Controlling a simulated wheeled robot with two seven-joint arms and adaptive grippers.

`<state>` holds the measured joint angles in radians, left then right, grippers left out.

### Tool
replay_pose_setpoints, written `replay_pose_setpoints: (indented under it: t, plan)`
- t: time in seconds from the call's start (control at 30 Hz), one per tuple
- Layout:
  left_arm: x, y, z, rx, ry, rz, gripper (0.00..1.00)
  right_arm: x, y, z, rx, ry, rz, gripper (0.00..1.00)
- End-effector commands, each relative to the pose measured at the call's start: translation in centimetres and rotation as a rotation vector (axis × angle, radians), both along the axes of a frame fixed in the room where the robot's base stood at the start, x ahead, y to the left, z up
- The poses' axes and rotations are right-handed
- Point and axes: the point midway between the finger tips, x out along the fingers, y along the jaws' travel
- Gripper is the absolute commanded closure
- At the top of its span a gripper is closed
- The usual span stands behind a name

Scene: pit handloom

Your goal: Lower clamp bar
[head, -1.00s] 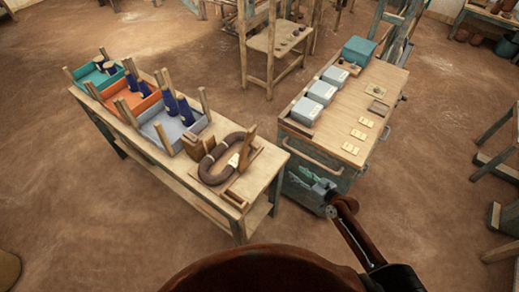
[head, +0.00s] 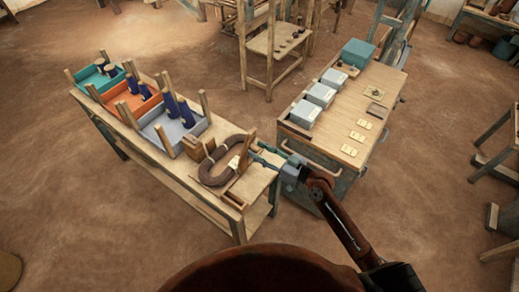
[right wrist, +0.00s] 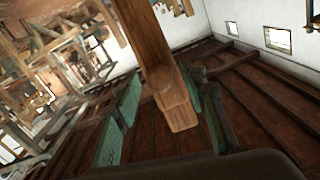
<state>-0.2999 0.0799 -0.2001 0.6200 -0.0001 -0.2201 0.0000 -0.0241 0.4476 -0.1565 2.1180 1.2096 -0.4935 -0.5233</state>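The clamp bar (head: 246,148) is a wooden bar standing raised and tilted over a dark brown coil (head: 211,165) at the right end of the long wooden table. My right gripper (head: 257,158) reaches it from the right, at about the bar's height. In the right wrist view the bar (right wrist: 150,42) runs from the top down to a thicker wooden end between the two green fingers of the right gripper (right wrist: 168,112). The fingers are apart, with a gap visible between the left finger and the wood. My left gripper is not in view.
The long table (head: 200,197) also carries a teal tray (head: 88,76), an orange tray (head: 121,97) and a grey tray (head: 170,133) with blue spools. A cabinet (head: 345,110) with grey boxes stands right of it. Open floor lies in front.

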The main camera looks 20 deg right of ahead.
Motion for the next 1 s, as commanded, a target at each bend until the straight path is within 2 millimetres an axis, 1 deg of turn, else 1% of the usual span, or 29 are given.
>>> replay_pose_setpoints:
  t: [0.3, 0.37, 0.87, 1.0]
  plan:
    - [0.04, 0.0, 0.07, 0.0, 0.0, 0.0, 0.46, 0.28, 0.24, -0.13, -0.002, 0.001, 0.0, 0.61]
    - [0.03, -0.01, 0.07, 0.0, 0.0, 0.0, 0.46, 0.28, 0.23, -0.13, -0.002, 0.001, 0.0, 0.65]
    - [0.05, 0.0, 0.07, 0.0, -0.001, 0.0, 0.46, 0.28, 0.14, -0.11, -0.002, 0.001, -0.002, 0.99]
    - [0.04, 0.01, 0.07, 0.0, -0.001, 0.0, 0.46, 0.29, 0.12, -0.11, -0.002, 0.0, -0.002, 1.0]
